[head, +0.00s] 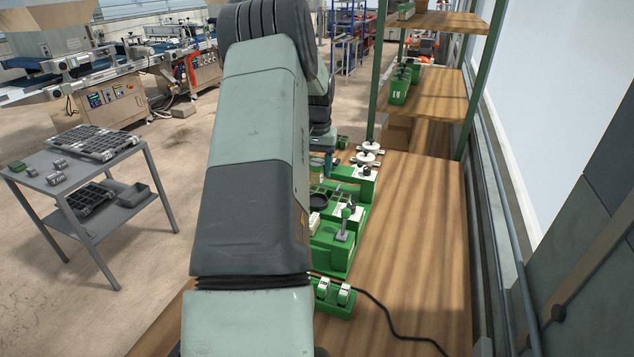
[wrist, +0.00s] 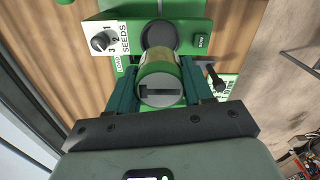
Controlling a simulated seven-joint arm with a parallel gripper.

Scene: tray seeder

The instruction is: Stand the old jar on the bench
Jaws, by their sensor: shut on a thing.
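In the wrist view my gripper (wrist: 158,72) is shut on a jar (wrist: 160,88), with one dark teal finger on each side. The jar has a cream and green side and a grey end with a dark slot facing the camera. Just beyond it is a dark round part (wrist: 160,35) on the green seeder (wrist: 192,32); I cannot tell whether the jar touches it.
The seeder has a dial (wrist: 101,41) beside the word SEEDS. A small green switch box (head: 334,298) with a black cable (head: 385,310) lies at the near side. The bench's right part is clear. Green-posted shelves (head: 432,90) stand at the back, and a grey cart (head: 75,190) stands left.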

